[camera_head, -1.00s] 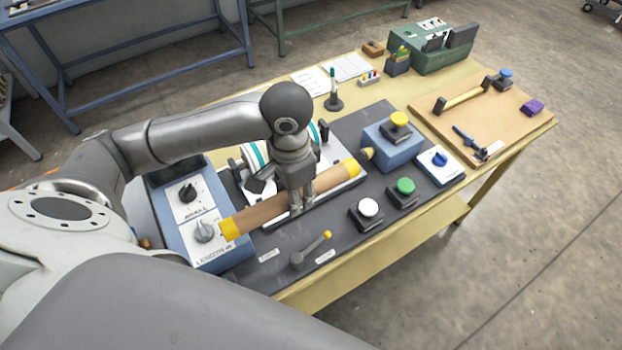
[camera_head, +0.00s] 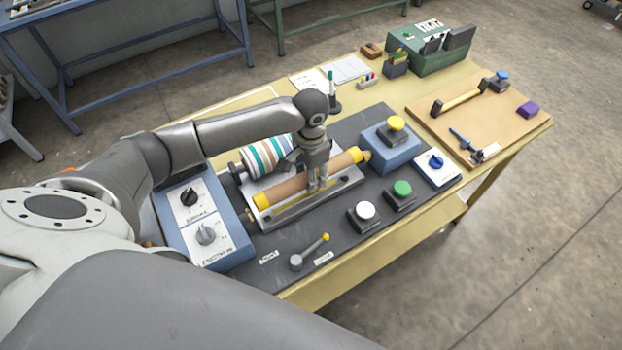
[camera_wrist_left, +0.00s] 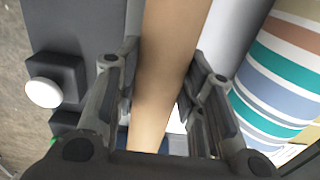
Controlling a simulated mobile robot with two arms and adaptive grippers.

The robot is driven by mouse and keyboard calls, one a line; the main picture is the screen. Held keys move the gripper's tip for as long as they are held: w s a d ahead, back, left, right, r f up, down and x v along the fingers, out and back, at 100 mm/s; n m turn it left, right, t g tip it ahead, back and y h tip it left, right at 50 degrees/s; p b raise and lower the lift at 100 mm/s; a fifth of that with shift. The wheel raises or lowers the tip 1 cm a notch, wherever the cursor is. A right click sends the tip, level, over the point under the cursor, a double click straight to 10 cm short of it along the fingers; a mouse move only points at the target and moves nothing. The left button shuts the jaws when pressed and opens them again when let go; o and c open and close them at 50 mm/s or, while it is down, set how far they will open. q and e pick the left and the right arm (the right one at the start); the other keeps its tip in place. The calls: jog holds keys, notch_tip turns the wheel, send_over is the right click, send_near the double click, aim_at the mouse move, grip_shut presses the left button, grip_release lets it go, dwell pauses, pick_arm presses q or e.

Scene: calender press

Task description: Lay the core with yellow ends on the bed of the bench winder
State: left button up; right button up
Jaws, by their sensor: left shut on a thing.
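The brown core with yellow ends (camera_head: 287,188) lies lengthwise over the grey metal bed (camera_head: 345,189) of the bench winder, close in front of the striped roll. My left gripper (camera_head: 318,187) is shut on the core near its middle, coming from above. In the left wrist view the core (camera_wrist_left: 168,70) runs between the two fingers (camera_wrist_left: 160,105). Whether the core touches the bed or hangs just above it, I cannot tell. My right gripper is not in view.
The striped roll (camera_head: 262,157) is right behind the core. A blue box with a yellow button (camera_head: 390,143) is near the core's right end. A blue control box with two knobs (camera_head: 201,222) stands at left. White (camera_head: 364,212) and green (camera_head: 402,189) buttons and a small lever (camera_head: 312,250) are in front.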

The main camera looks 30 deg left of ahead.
pick_arm(q)
jog(key=shift+w+f, duration=0.15)
jog(key=shift+f, duration=1.5)
jog(key=o, duration=1)
jog(key=shift+f, duration=0.1)
jog(key=shift+o, duration=0.2)
jog(key=shift+r, duration=0.5)
notch_tip(320, 180, up, 10)
jog(key=shift+r+b, duration=0.25)
jog(key=shift+b, duration=0.4)
jog(key=shift+r, duration=0.4)
